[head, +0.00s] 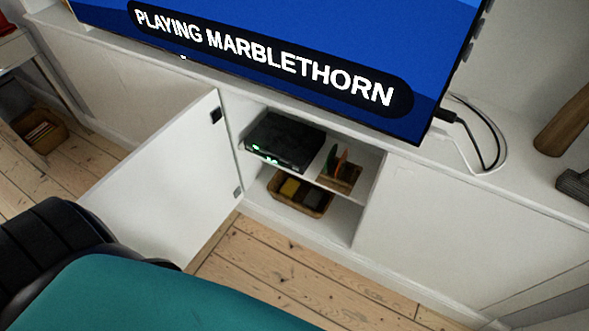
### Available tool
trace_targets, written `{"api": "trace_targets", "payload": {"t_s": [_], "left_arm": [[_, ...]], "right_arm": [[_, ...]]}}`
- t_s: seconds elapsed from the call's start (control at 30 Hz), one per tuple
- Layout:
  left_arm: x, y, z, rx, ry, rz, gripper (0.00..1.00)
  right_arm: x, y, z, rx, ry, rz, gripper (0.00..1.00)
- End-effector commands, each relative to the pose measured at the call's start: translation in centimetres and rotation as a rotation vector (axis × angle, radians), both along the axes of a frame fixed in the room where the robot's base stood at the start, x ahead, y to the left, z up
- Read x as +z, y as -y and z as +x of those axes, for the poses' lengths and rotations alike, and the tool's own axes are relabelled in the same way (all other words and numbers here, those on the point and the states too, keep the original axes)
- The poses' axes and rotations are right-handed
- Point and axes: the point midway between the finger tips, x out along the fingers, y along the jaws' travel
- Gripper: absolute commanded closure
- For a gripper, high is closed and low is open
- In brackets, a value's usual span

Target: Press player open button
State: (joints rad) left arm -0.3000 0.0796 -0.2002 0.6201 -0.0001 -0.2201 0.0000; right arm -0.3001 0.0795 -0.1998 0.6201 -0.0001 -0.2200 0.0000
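The player (284,141) is a black box with small green lights on its front. It sits on the upper shelf of an open cabinet below the television. Its open button is too small to make out. The white cabinet door (160,178) stands swung open to the left of the compartment. My arm, teal and black, fills the lower left of the view. Neither of my grippers shows.
The television (300,35) reads "PLAYING MARBLETHORN". A rack with upright coloured items (340,170) stands right of the player. A basket (300,193) is on the lower shelf. Cables (483,140) lie on the cabinet top. Floorboards (275,262) before the cabinet are clear.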

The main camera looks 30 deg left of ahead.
Motion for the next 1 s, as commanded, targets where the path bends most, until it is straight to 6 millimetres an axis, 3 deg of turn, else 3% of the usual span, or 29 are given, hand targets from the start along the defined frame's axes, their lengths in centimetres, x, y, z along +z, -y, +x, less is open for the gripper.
{"api": "trace_targets", "payload": {"t_s": [0.13,1.0], "left_arm": [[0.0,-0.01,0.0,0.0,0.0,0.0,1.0],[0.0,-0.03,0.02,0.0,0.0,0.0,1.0]], "right_arm": [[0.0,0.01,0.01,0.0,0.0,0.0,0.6],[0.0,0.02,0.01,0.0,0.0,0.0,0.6]]}}
